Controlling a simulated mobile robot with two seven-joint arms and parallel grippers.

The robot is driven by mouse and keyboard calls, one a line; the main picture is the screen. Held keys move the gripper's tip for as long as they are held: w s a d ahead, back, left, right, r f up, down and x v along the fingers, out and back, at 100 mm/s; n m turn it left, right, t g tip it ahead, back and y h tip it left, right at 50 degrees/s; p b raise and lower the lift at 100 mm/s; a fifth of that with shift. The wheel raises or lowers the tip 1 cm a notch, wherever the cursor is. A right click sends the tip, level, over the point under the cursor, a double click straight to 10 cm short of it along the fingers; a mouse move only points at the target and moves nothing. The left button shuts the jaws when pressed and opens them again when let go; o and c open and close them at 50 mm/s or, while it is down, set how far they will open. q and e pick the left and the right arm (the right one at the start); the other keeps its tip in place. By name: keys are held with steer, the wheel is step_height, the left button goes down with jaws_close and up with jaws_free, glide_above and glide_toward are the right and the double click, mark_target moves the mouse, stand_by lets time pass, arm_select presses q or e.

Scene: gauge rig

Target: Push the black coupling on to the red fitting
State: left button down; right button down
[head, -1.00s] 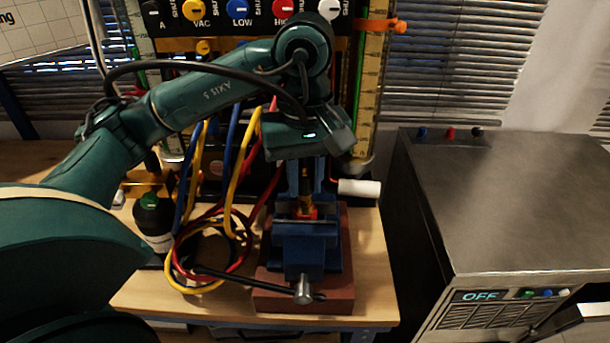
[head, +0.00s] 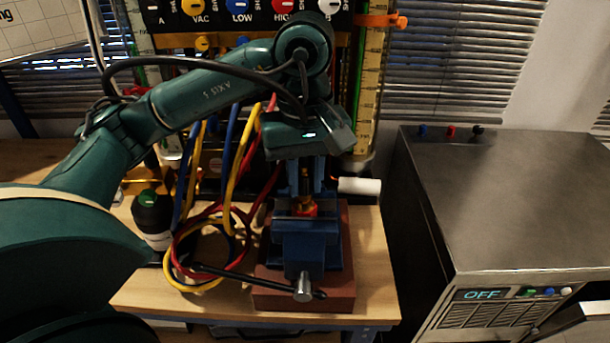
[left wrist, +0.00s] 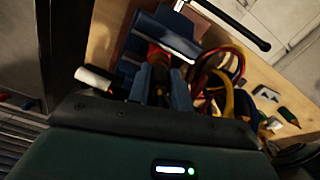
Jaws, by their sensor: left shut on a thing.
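The red fitting (head: 307,209) stands in the jaws of a blue vise (head: 305,245), with brass or orange parts beside it. In the left wrist view the red fitting (left wrist: 154,50) shows just past my fingertips. My left gripper (head: 305,188) points down over the vise, its blue fingers shut on the black coupling (head: 304,178). The coupling is a dark piece, mostly hidden between the fingers, in line above the fitting. It also shows dark in the left wrist view (left wrist: 160,76). I cannot tell whether coupling and fitting touch. My right gripper is out of view.
The vise sits on a red-brown block (head: 300,297) on a wooden bench (head: 376,270). Red, blue and yellow hoses (head: 205,262) coil to its left, near a dark bottle (head: 152,220). A white cylinder (head: 360,186) is close right. A metal cabinet (head: 520,200) stands farther right.

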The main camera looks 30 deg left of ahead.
arm_select(q)
steer(key=c, duration=1.4)
jaws_free()
steer(key=shift+c, duration=0.2)
steer(key=shift+o, duration=0.6)
steer(key=o, duration=0.5)
steer(key=shift+c, duration=0.2)
